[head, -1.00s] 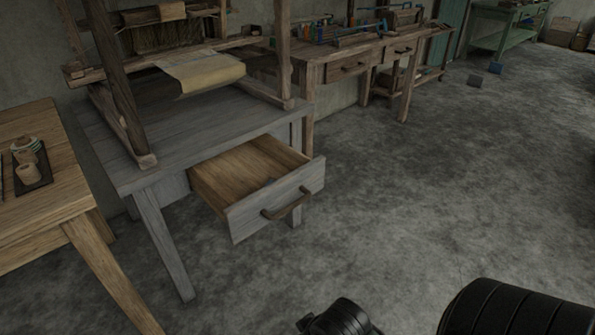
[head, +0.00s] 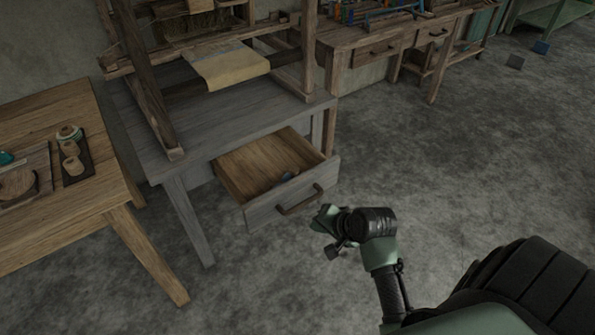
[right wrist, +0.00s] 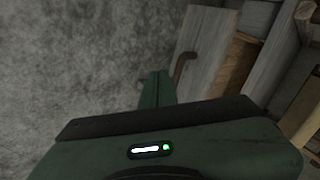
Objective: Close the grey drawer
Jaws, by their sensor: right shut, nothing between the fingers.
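The grey drawer (head: 264,214) stands pulled out of the grey table under the loom. Its wooden inside is visible from above, and a dark curved handle (head: 300,201) is on its front. My right gripper (head: 325,216) is shut and empty, just right of the drawer front and close to the handle, apparently with a small gap. In the right wrist view the shut fingers (right wrist: 157,89) point toward the drawer front (right wrist: 208,52), and the handle (right wrist: 183,66) lies just beyond them to the right. My left gripper is not in view.
A small bluish-grey object (head: 288,176) lies in the drawer. The grey table (head: 225,118) carries the wooden loom. A wooden table (head: 110,190) with small items stands at left, and a workbench (head: 370,50) behind.

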